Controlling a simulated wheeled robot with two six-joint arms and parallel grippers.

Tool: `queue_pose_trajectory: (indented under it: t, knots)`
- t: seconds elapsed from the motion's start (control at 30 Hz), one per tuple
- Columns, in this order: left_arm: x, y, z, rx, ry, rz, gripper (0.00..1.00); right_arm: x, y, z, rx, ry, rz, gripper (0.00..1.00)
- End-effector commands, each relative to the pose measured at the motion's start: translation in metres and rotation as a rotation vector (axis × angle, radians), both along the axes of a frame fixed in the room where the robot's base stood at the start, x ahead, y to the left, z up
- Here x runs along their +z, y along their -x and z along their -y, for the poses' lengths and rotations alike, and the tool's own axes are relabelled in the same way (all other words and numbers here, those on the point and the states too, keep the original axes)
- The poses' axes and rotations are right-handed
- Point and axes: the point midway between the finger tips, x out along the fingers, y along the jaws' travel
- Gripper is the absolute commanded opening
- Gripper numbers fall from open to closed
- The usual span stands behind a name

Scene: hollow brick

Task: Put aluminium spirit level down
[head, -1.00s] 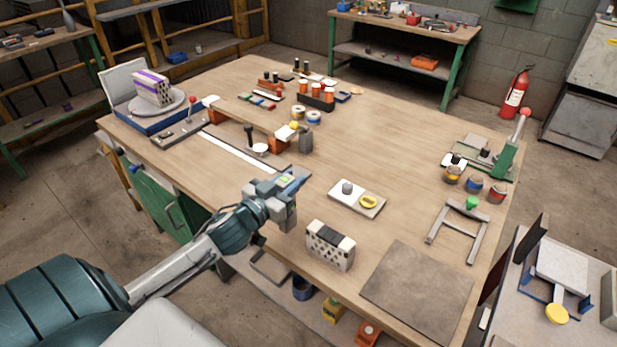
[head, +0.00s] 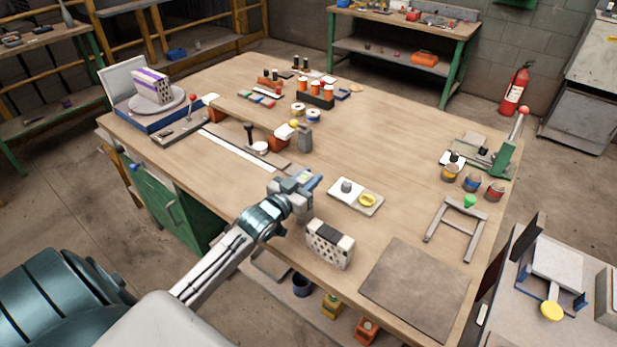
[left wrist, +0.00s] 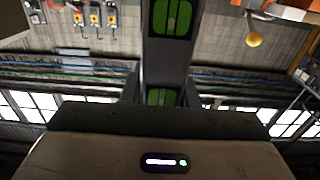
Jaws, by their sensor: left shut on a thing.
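My left gripper (head: 312,182) is shut and hangs over the front middle of the workbench, left of the board with the yellow ring. In the left wrist view a grey bar with green windows, the aluminium spirit level (left wrist: 180,55), stands out from the gripper. In the head view the level can hardly be told apart from the gripper, and I cannot tell its height over the bench (head: 395,140). My right gripper is not in view.
A hollow brick (head: 330,243) stands near the front edge, close to my left arm. A board (head: 357,196) with a grey knob and yellow ring lies right of the gripper. A grey mat (head: 415,291) and metal frame (head: 456,228) lie further right. Bare wood lies behind the board.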

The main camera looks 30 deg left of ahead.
Motion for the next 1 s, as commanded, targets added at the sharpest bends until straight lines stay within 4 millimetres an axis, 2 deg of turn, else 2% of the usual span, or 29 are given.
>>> queue_pose_trajectory:
  t: [0.23, 0.27, 0.37, 0.73, 0.87, 1.0]
  knots:
    - [-0.003, 0.000, 0.000, 0.000, 0.000, 0.001, 0.00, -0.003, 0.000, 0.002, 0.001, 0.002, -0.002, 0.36]
    - [-0.003, 0.000, 0.000, 0.000, 0.000, 0.000, 0.31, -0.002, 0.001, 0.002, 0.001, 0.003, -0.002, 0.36]
    - [-0.003, 0.000, 0.000, 0.000, 0.000, -0.001, 0.49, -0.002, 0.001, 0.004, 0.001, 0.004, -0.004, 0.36]
    - [0.001, 0.002, 0.000, 0.000, -0.002, -0.002, 0.49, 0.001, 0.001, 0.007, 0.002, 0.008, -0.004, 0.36]
    - [0.000, 0.013, -0.002, 0.002, -0.005, -0.004, 0.49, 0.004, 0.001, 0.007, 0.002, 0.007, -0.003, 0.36]
    - [0.001, 0.033, -0.003, -0.001, -0.005, -0.004, 0.49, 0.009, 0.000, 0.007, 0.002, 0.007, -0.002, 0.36]
